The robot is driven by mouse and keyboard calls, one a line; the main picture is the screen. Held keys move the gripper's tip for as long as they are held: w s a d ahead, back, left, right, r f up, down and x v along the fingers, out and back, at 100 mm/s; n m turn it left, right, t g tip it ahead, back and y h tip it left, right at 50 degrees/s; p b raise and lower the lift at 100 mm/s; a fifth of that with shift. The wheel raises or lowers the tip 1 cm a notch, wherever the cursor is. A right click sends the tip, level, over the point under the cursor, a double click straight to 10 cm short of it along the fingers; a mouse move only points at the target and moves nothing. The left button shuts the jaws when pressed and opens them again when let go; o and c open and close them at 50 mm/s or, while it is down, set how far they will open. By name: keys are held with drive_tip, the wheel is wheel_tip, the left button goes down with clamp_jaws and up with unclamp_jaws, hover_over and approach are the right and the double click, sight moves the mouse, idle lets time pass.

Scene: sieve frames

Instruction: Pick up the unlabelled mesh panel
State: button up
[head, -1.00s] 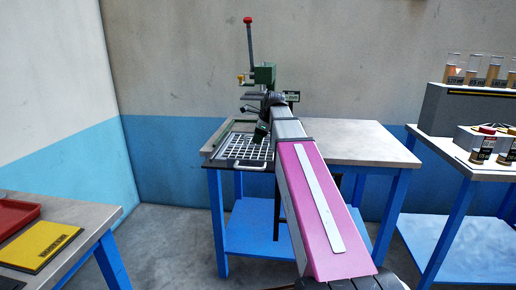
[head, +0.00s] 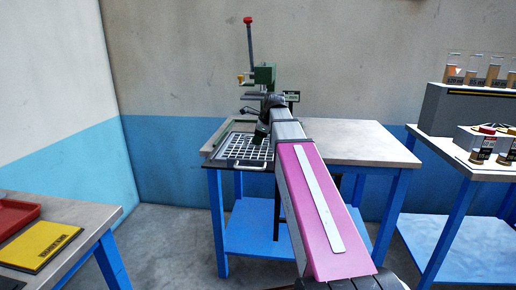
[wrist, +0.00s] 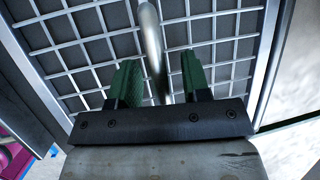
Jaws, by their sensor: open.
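The mesh panel (head: 236,149) is a light metal grid in a frame, lying on the left part of the middle table, with a pale bar handle (head: 247,164) at its front edge. The wrist view shows the grid (wrist: 80,50) close up, with the handle bar (wrist: 152,45) running between the fingers. My gripper (wrist: 158,82) has two green fingers, open, one on each side of the bar, with gaps showing. In the head view my gripper (head: 261,135) is over the panel's right side, partly hidden by my arm. I see no label on the visible grid.
A green press with a red-knobbed lever (head: 264,75) stands behind the panel. The table top (head: 360,145) is clear to the right. A yellow panel (head: 40,246) and red tray (head: 15,215) lie on the left table. Jars and a grey box (head: 465,110) stand at right.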

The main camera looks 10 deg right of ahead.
drive_tip(key=shift+c, duration=0.2)
clamp_jaws()
drive_tip(key=shift+r, duration=0.55)
wheel_tip(320, 180, up, 3)
drive_tip(key=shift+w+r, duration=0.1)
drive_tip(key=shift+r, duration=0.1)
drive_tip(key=s+a+r, duration=0.6)
drive_tip(key=a+r, duration=0.1)
drive_tip(key=a, duration=0.2)
drive_tip(key=shift+s+a, duration=0.35)
drive_tip(key=shift+s, duration=0.05)
drive_tip(key=shift+d, duration=0.1)
